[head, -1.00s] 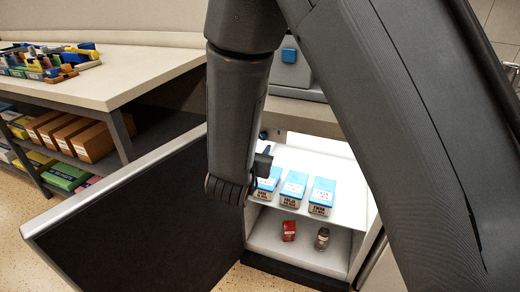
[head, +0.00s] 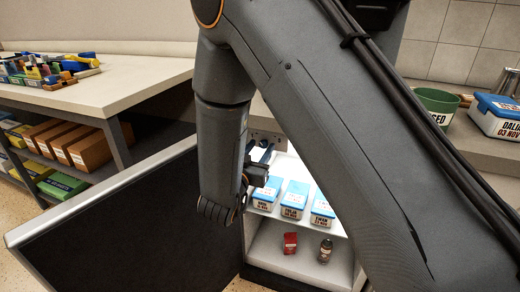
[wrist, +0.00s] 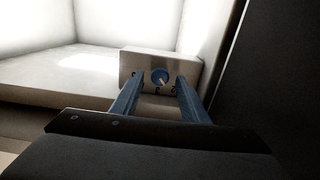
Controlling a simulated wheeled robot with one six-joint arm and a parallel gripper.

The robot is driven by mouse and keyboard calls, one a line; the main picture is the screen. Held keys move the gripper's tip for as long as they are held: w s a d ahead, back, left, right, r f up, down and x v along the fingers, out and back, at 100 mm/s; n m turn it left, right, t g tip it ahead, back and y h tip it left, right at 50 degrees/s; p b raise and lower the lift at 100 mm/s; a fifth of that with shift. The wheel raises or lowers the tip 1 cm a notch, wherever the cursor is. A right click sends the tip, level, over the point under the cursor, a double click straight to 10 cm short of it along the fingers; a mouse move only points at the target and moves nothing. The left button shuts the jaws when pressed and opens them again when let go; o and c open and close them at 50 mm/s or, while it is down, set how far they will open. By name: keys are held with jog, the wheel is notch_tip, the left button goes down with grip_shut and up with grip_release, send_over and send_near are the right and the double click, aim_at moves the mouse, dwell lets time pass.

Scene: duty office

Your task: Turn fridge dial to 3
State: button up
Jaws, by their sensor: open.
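The blue fridge dial (wrist: 159,76) sits on a grey metal plate (wrist: 131,62) inside the open fridge, in the wrist view. Dark numerals lie under it; a 3 and a 2 seem to show. A pale mark is on the dial, but I cannot tell which number it points to. My gripper (wrist: 162,79) is open, its two blue fingers on either side of the dial in the picture. I cannot tell if they touch it. In the head view, my gripper (head: 265,154) is in front of the plate at the fridge's upper left, and the dial is not clear.
The dark fridge door (head: 120,225) stands open at left. Several blue-lidded boxes (head: 295,193) sit on the fridge shelf, with a red item (head: 290,243) and a small jar (head: 325,251) below. A green tub (head: 437,104) and a blue-lidded box (head: 497,117) stand on the counter.

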jog(key=shift+w, duration=0.15)
jog(key=c, duration=1)
jog(key=shift+m, duration=0.4)
jog(key=m, duration=0.3)
jog(key=shift+d, duration=0.1)
jog(key=shift+m, duration=2)
